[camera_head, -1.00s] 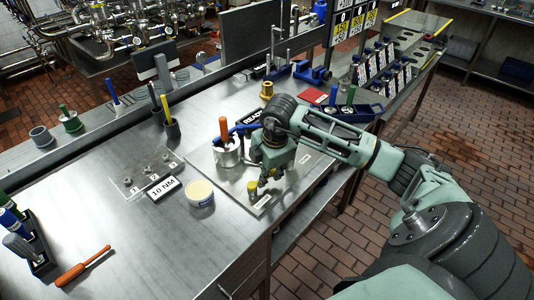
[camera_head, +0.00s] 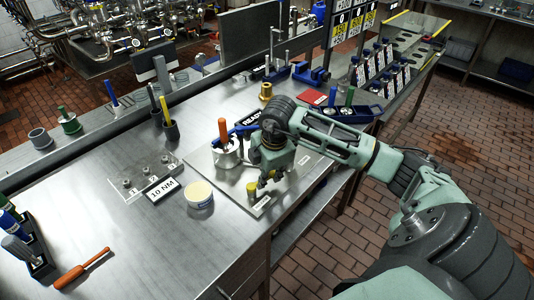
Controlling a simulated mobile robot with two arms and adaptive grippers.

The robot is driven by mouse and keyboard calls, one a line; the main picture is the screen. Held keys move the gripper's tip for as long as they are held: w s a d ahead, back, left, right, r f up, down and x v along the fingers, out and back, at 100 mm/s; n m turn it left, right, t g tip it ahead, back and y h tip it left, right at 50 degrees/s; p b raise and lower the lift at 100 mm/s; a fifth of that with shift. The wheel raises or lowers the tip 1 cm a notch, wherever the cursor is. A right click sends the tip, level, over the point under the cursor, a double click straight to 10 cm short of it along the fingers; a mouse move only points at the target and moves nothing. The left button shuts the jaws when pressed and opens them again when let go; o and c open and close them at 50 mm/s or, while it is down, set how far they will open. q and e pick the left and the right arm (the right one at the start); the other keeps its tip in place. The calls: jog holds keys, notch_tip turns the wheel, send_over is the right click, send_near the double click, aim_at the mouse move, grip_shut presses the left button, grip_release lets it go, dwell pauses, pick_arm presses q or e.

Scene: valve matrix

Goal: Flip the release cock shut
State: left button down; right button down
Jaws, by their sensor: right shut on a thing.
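My right gripper (camera_head: 267,182) points down over the grey plate (camera_head: 210,163) at the middle of the bench. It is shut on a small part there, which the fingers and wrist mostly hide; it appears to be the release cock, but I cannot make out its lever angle. A yellow-capped fitting (camera_head: 252,188) stands just left of the fingertips; I cannot tell whether they touch it. A metal cylinder (camera_head: 228,156) with an orange handle (camera_head: 222,130) and a blue lever (camera_head: 241,130) stands behind, to the left. My left gripper is not in view.
A pale-lidded tub (camera_head: 199,194) and a "10 NM" sign (camera_head: 164,190) stand left of the plate. A brass fitting (camera_head: 265,91) and a blue tray (camera_head: 349,114) are behind my right arm. Bare bench lies in front of the sign.

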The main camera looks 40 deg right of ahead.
dwell(0.4)
jog(key=c, duration=2)
grip_release()
jog(key=shift+r, duration=0.1)
jog(key=shift+o, duration=0.9)
jog(key=shift+s, duration=0.2)
jog(key=shift+w, duration=0.1)
jog(key=shift+r, duration=0.35)
notch_tip(320, 180, up, 11)
jog(key=s, duration=0.2)
jog(key=shift+s+a, duration=0.2)
jog(key=shift+s, duration=0.1)
